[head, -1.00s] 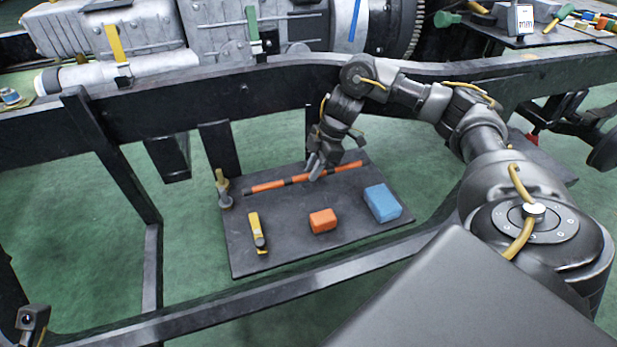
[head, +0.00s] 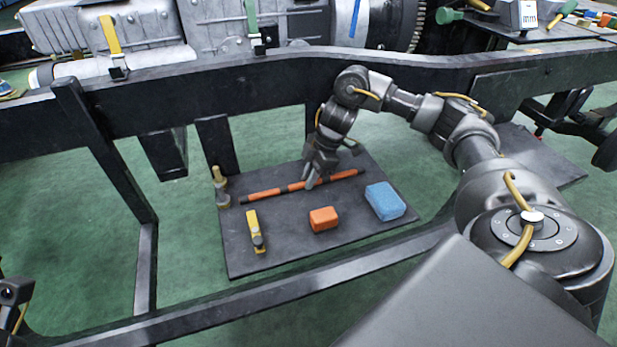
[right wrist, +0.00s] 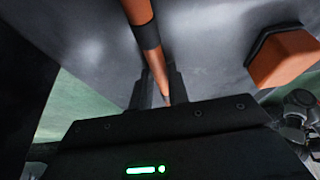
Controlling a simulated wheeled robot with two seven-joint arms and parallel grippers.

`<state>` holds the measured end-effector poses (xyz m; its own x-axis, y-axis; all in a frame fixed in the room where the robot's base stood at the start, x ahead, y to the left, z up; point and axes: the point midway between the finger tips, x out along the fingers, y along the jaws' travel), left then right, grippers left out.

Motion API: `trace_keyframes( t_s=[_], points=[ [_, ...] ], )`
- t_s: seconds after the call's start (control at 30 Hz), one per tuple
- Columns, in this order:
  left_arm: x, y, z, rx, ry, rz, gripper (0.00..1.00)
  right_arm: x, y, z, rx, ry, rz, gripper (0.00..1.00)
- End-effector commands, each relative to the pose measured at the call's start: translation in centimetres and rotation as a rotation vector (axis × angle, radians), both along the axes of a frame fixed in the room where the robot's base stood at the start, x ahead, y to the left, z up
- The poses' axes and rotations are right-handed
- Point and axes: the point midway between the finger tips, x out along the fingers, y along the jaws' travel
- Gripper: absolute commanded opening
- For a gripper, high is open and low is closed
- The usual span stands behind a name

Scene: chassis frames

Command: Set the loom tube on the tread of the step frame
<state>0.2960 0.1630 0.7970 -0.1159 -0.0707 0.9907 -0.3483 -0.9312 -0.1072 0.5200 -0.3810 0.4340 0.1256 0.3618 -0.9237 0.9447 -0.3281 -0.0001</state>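The loom tube (head: 265,194) is a thin orange rod with dark bands, running slantwise along the back of a dark board. My right gripper (head: 312,182) is at its middle. In the right wrist view the tube (right wrist: 139,12) passes between the two fingers (right wrist: 160,88), which sit close against its sides. I cannot tell whether the tube touches the board. The step frame and its tread cannot be told apart for certain. Only a part of my left arm shows at the lower left edge; its fingers do not show.
The dark board (head: 285,250) also carries an orange block (head: 323,219), a blue block (head: 386,202), a yellow-and-black tool (head: 255,232) and a yellow-topped fitting (head: 220,186). A dark chassis rail (head: 250,85) crosses behind. Another dark plate (head: 545,160) lies at the right. Green floor is open around.

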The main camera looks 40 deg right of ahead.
Motion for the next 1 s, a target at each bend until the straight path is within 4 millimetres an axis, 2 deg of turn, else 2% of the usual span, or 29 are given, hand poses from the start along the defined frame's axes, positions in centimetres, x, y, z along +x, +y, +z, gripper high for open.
trace_keyframes(
  t_s=[0.03,0.17,0.5,0.57,0.8,1.0],
  points=[
    [0.0,0.0,0.0,0.001,0.002,0.001,0.00,0.0,0.0,0.0,0.000,0.001,0.000,0.22],
    [0.0,0.0,0.0,0.001,0.002,0.001,0.00,0.0,0.0,0.0,0.000,0.000,0.000,0.39],
    [0.0,0.0,0.0,0.001,-0.001,0.000,0.00,0.0,0.0,0.4,-0.001,-0.002,0.000,0.39],
    [0.0,0.0,0.7,0.000,-0.003,0.002,0.00,0.0,-0.3,1.2,-0.002,-0.001,-0.001,0.39],
    [0.8,1.8,-0.5,-0.010,0.113,0.067,0.00,-0.6,-2.0,5.9,-0.001,-0.001,-0.002,0.39],
    [0.4,2.1,-1.3,-0.013,0.186,0.065,0.00,-1.1,-3.4,9.4,-0.001,0.000,-0.001,0.39]
  ],
)
